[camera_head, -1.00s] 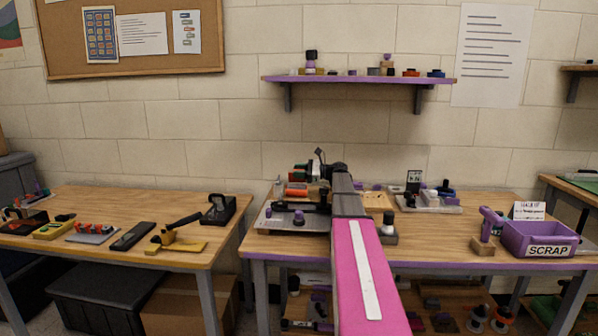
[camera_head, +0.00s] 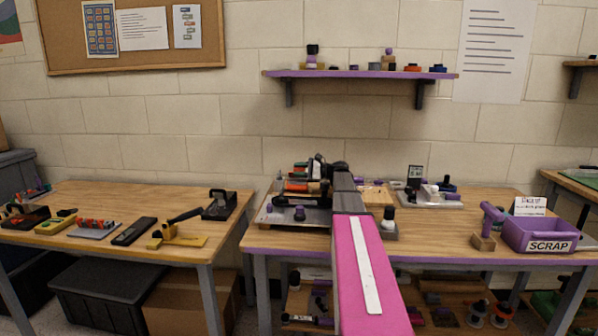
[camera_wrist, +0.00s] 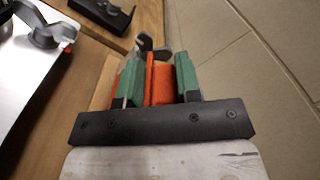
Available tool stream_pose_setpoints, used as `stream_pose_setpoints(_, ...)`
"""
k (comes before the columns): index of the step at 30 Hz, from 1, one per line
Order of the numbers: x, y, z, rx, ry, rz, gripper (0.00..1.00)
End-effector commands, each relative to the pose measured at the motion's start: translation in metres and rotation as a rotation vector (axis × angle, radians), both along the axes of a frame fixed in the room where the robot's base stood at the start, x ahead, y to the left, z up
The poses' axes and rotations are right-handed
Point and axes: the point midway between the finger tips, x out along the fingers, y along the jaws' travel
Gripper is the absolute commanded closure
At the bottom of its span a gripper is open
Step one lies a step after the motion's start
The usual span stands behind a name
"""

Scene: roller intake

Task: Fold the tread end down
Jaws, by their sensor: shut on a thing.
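In the wrist view my gripper (camera_wrist: 158,78) has its two green fingers on either side of an orange piece (camera_wrist: 161,84) and is shut on it. A grey hooked part (camera_wrist: 149,46) shows just beyond the fingertips. In the head view an orange part (camera_head: 305,187) shows at the fixture left of my pink arm. My arm hides the fixture's right side. I cannot make out a tread end clearly in either view.
A purple scrap bin (camera_head: 540,236) and a purple-handled tool (camera_head: 489,222) stand at the right of the bench. A white-based device (camera_head: 431,197) stands at the back. The left table (camera_head: 185,262) holds several tools. Bare wood lies right of my arm.

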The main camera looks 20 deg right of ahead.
Motion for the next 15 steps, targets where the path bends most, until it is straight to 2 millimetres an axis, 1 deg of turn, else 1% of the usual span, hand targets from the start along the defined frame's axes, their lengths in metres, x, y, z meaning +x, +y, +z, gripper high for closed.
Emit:
stream_pose_setpoints(6, 0.0007, -0.0013, 0.0004, 0.001, 0.0, -0.002, 0.92)
stream_pose_setpoints(7, 0.0007, -0.0013, 0.0004, 0.001, 0.0, -0.002, 0.62)
stream_pose_setpoints(8, 0.0007, -0.0013, 0.0004, 0.001, 0.0, -0.002, 0.52)
stream_pose_setpoints(9, 0.0006, -0.0012, 0.0005, 0.001, 0.0, -0.002, 0.49)
stream_pose_setpoints(15, 0.0004, -0.0007, 0.0003, 0.001, 0.001, -0.001, 0.49)
